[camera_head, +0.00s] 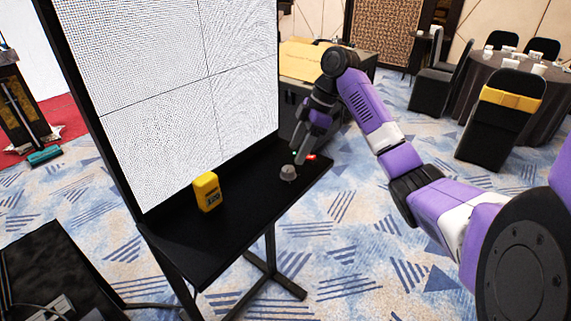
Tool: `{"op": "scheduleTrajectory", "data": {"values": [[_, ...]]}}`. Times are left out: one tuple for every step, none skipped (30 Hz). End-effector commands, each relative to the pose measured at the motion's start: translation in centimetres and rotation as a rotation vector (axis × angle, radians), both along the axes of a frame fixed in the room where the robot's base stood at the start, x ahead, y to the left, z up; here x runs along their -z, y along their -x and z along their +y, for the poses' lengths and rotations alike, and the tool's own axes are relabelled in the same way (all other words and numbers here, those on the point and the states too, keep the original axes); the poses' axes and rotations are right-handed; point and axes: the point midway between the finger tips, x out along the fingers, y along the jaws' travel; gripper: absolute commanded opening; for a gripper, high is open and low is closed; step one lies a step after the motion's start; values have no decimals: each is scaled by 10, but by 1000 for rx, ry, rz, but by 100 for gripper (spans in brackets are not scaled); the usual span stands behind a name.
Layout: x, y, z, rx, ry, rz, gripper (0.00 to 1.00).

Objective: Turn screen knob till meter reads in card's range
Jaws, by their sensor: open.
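A grey knob (288,173) sits on the right part of the black shelf (235,215) below the large screen (170,75). A yellow meter (206,191) stands upright on the shelf, left of the knob; its dark display is too small to read. The screen shows a fine dotted white pattern. My gripper (304,156) is open just above and to the right of the knob, apart from it as far as I can tell. Small green and red parts show at its fingertips. I cannot make out a card.
The shelf between the meter and the knob is clear. A dark case (30,275) stands at the lower left. Black chairs (500,120) and a round table (510,85) stand at the right, well away.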

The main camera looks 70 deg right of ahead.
Motion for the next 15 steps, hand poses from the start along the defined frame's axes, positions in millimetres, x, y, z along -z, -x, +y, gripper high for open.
{"op": "scheduleTrajectory", "data": {"values": [[10, -3, 3, -2, -4, 0, 58], [15, -5, 5, -2, -4, -1, 58], [21, -7, 6, -2, -5, 0, 58], [25, -9, 7, -2, -5, -1, 58], [29, -10, 8, -1, -4, -1, 58], [35, -12, 9, -2, -4, -1, 58], [38, -13, 10, -1, -3, 0, 58], [41, -14, 10, 0, -3, 0, 58], [45, -15, 11, 1, -2, -1, 58], [48, -16, 11, 1, -2, -1, 58], [50, -17, 12, 1, -3, -1, 58], [53, -18, 12, 1, -2, 0, 58], [54, -18, 13, 1, -2, 0, 58], [55, -19, 13, 1, -2, 0, 58], [56, -19, 13, 0, -1, 1, 58]]}}
